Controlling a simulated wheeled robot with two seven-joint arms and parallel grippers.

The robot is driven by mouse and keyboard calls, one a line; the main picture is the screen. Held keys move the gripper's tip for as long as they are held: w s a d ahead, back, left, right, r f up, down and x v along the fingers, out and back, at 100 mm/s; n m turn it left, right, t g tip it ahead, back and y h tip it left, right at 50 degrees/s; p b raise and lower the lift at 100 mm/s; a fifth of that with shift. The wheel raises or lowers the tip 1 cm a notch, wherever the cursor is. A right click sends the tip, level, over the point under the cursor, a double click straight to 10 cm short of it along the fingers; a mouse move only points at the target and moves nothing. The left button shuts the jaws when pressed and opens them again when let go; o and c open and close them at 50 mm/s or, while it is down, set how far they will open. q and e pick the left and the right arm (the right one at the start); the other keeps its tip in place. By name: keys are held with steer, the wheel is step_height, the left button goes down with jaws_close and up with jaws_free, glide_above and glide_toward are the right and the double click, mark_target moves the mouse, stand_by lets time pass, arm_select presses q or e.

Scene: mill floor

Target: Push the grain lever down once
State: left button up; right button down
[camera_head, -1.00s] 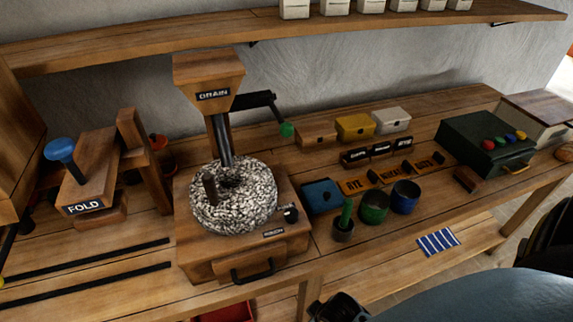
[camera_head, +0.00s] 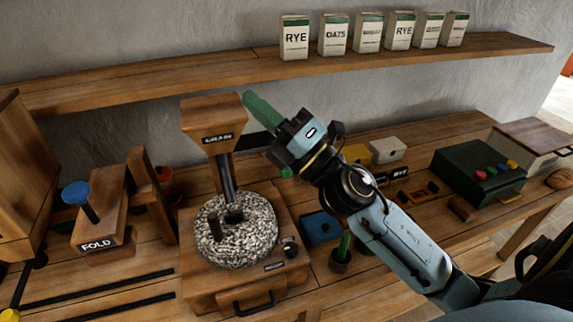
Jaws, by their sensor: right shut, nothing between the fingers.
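The grain hopper (camera_head: 212,122) is a wooden funnel labelled GRAIN, standing on a dark post above the round speckled millstone (camera_head: 236,236). A black lever arm (camera_head: 260,143) comes off its right side, with a green knob (camera_head: 286,172) low at its end. My right gripper (camera_head: 251,98) is shut and empty, its green fingers pointing up and left. The fingertips appear just right of the hopper's upper edge, above the lever in the picture. The gripper and wrist hide part of the lever. I cannot tell whether they touch it. My left gripper is not in view.
A wooden shelf (camera_head: 150,88) with several grain boxes runs along the wall above. The FOLD press (camera_head: 100,215) with a blue knob stands left. A green box (camera_head: 470,165) with coloured buttons stands right. My right arm covers several small boxes and cups on the bench.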

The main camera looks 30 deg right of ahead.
steer(key=s+a+r+n+g+y, duration=0.15)
steer(key=a+n+g+y, duration=0.5)
steer(key=n, duration=0.75)
steer(key=w+d+f+n+g+h, duration=0.2)
steer(key=d+f+n+g+h, duration=0.1)
steer(key=d+h, duration=0.3)
steer(key=w+d+f+n+g+h, duration=0.2)
steer(key=d+n+h, duration=0.4)
steer(key=d, duration=0.3)
steer(key=shift+w+f+g+h, duration=0.2)
steer(key=shift+f+g+h, duration=0.3)
steer(key=shift+g, duration=0.65)
steer(key=shift+f, duration=0.2)
step_height(320, 180, down, 8)
steer(key=b, duration=0.5)
steer(key=shift+f, duration=0.1)
steer(key=shift+f+b, duration=0.25)
steer(key=shift+b, duration=0.2)
